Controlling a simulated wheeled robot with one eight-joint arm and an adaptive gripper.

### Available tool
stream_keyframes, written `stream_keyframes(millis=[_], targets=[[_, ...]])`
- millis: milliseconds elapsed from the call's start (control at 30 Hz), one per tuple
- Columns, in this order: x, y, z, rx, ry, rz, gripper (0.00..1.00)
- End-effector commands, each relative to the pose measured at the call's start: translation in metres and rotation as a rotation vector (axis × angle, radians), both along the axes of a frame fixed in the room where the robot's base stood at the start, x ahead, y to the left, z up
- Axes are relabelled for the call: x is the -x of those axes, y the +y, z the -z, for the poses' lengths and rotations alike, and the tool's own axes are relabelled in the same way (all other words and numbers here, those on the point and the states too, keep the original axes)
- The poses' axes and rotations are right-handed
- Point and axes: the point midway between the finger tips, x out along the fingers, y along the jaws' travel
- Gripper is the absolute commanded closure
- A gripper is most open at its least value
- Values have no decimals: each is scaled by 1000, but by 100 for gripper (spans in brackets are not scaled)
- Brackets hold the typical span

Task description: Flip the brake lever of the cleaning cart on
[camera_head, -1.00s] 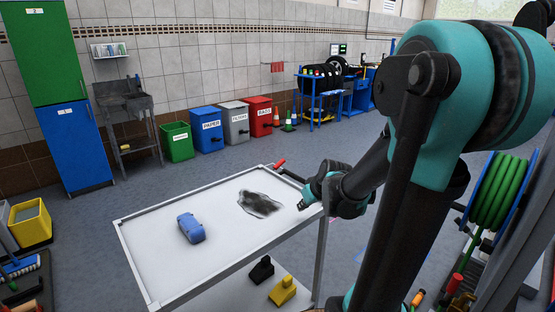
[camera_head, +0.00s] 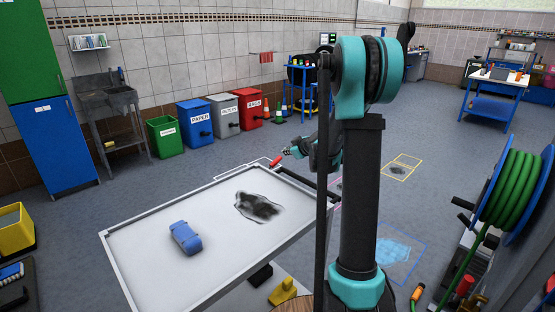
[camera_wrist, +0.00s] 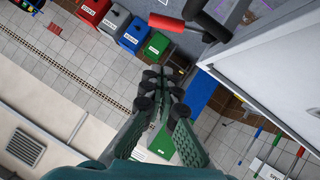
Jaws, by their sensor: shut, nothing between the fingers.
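The cleaning cart (camera_head: 205,189) has a white top in a pale frame and stands at the lower left in the head view. A red-tipped part (camera_head: 276,161), which looks like the brake lever, sticks out at the cart's far right corner. In the wrist view a red cylinder (camera_wrist: 168,22) with dark parts beside it shows at the top. My gripper (camera_head: 290,151) is just beyond that corner, close to the red tip in the picture; contact cannot be told. Its fingers (camera_wrist: 160,82) are shut and empty in the wrist view, apart from the red cylinder.
A blue sponge-like block (camera_head: 185,238) and a dark smudged patch (camera_head: 258,207) are on the cart top. A dark bar (camera_head: 308,184) runs along its right end. Bins stand by the wall, including a red one (camera_head: 250,108). A green hose reel (camera_head: 505,200) is at right.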

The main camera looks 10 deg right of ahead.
Motion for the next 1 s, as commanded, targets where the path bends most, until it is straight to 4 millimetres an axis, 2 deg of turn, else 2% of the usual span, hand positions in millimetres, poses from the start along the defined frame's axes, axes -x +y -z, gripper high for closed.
stream_keyframes(millis=[267, 733, 1000], targets=[[-15, 6, 9, 1, 0, -1, 100], [-83, 35, 51, 0, 1, -2, 100], [-94, 27, 79, 0, 1, 0, 100]])
